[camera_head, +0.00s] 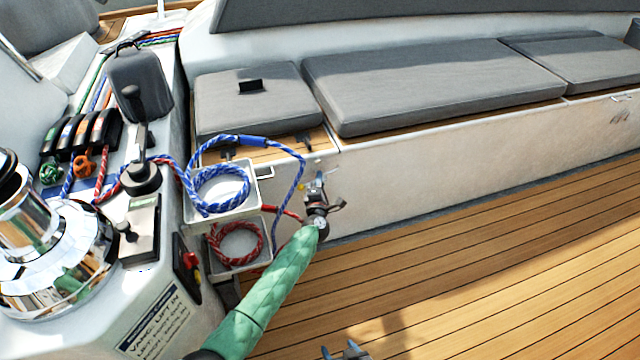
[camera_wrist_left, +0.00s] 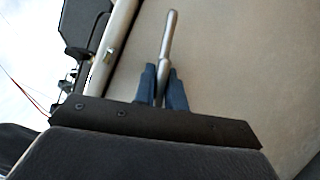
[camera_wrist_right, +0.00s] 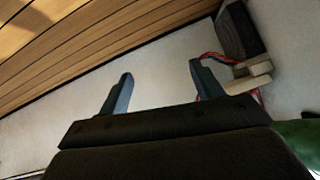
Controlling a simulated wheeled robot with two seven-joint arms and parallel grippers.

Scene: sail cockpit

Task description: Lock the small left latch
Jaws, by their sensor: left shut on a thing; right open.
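My left gripper (camera_head: 316,190) is shut on a slim silver rod (camera_wrist_left: 168,45), which sticks out past the blue fingers in the left wrist view. It is in front of the white bench face, to the right of the rope bins. A small silver latch (camera_head: 265,173) sits on the bench face left of this gripper. A small metal fitting (camera_wrist_left: 109,55) on the pale edge also shows in the left wrist view; I cannot tell whether it is the same latch. My right gripper (camera_head: 345,352) is open and empty at the bottom edge of the head view.
Two white bins hold a blue rope (camera_head: 222,186) and a red rope (camera_head: 238,243) beside my left forearm. Grey cushions (camera_head: 430,85) lie on the bench. A chrome winch (camera_head: 45,245) stands at left. The teak floor (camera_head: 480,260) is clear.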

